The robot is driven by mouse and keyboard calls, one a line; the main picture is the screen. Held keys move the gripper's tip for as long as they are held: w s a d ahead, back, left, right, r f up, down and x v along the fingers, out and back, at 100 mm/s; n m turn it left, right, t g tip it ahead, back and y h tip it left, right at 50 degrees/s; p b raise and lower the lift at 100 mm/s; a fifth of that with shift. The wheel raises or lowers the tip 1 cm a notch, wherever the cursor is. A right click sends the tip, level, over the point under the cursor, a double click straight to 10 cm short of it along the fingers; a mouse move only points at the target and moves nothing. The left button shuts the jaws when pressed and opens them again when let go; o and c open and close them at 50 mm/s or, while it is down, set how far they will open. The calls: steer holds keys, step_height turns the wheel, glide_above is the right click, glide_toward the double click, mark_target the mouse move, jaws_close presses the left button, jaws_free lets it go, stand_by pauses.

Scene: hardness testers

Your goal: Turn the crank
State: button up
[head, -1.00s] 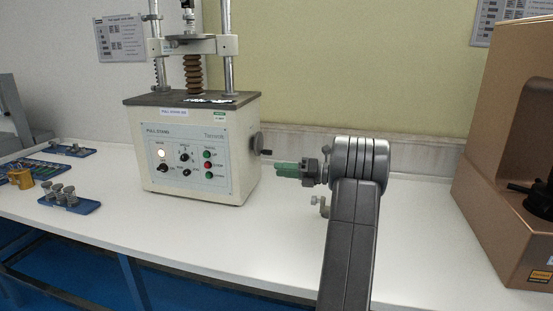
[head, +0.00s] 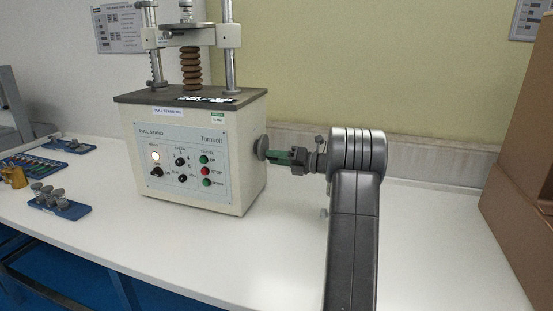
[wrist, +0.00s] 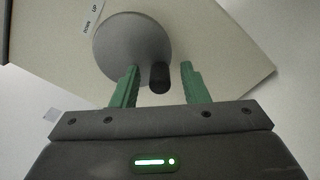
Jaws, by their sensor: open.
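The crank is a grey disc (wrist: 125,45) with a dark handle knob (wrist: 159,77), on the right side of the cream pull stand (head: 190,150). In the head view the crank disc (head: 262,147) is partly hidden by my gripper. My gripper (head: 278,156) points left at the crank, close to it. In the wrist view the two green fingers of my gripper (wrist: 160,82) are open, with the knob between their tips. There is a gap between the knob and the right finger; the knob is nearer the left finger, and I cannot tell if they touch.
Blue trays with metal pieces (head: 60,203) lie on the white bench (head: 230,255) to the left. A brown cabinet (head: 520,170) stands at the right. The bench in front of the stand is clear. The wall is close behind.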

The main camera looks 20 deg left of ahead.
steer(key=shift+c, duration=0.4)
jaws_close()
steer(key=shift+s+m, duration=0.1)
steer(key=shift+m, duration=0.2)
